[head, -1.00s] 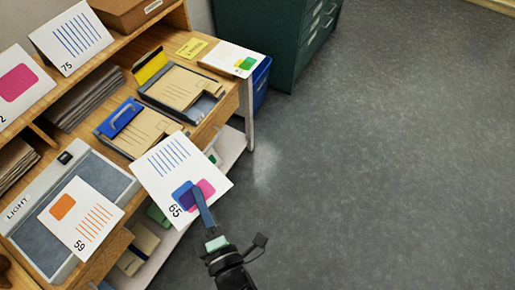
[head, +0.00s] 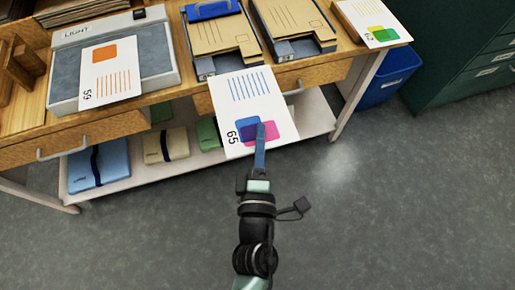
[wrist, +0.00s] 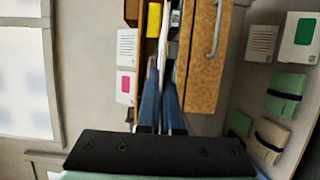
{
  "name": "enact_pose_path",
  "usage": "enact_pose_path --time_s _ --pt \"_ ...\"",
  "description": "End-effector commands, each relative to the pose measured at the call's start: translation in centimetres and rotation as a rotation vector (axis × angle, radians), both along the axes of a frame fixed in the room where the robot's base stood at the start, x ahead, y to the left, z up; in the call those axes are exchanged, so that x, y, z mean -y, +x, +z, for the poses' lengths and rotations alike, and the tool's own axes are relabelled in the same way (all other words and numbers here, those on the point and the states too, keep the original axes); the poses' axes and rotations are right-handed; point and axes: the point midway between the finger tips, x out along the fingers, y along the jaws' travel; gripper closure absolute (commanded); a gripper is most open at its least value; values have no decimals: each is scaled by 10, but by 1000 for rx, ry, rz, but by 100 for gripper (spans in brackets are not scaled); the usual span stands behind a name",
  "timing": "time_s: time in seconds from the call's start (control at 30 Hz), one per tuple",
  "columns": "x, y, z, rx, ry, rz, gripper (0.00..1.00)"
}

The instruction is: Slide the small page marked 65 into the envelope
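The page marked 65 (head: 255,98) is white with blue lines and overlapping blue and pink shapes. My gripper (head: 261,130) is shut on its lower edge and holds it in front of the table. In the wrist view the page (wrist: 175,28) shows nearly edge-on between my blue fingers (wrist: 163,70). Two tan envelopes lie in dark trays on the table: a left envelope (head: 222,48) below a blue clip (head: 212,10), and a right envelope (head: 292,27). The page's top edge appears close to the left tray's front; I cannot tell the gap. Which envelope is meant is unclear.
A light box (head: 156,65) with page 59 (head: 110,88) on it stands on the left. Page 62 (head: 372,18) lies at the table's right end. Drawers (head: 85,138) and a lower shelf (head: 308,112) run below. A blue bin (head: 388,78) and green cabinet (head: 465,50) stand right.

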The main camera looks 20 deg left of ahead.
Motion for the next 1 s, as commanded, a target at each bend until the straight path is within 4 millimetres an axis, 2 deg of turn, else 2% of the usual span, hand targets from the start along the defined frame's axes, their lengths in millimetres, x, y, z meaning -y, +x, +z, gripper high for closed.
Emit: enact_pose_path --time_s 0.03,0.37,1.0 --pt "-3 0 -8 3 0 10 100" --pt "-11 5 -9 6 2 21 100" --pt "-36 41 -19 6 3 22 100"
